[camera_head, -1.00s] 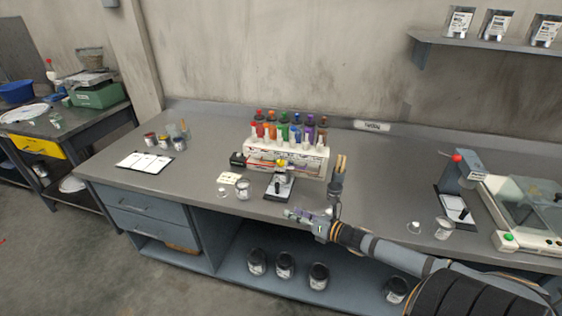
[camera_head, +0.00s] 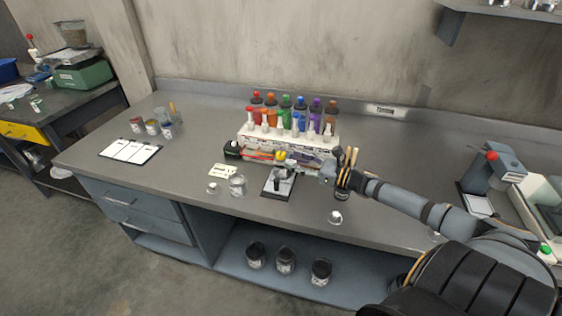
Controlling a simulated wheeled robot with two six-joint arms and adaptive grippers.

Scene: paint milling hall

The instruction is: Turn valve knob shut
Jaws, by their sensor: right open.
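A dispenser rack (camera_head: 252,140) with several coloured bottles and white taps stands on the grey bench. A small yellow knob (camera_head: 280,156), which looks like the valve knob, is low at the rack's front, above a small black-edged stand (camera_head: 279,187). My right gripper (camera_head: 297,165) comes in from the right, open, with its fingertips just right of the yellow knob and pointing left. I cannot tell whether they touch it. The knob's exact turn is too small to read. My left gripper is not in view.
A clear beaker (camera_head: 237,186) and a small label card (camera_head: 223,171) lie left of the stand. A brush holder (camera_head: 343,182) stands close beside my right wrist. A clipboard (camera_head: 130,151) and small pots are farther left. The bench front is mostly clear.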

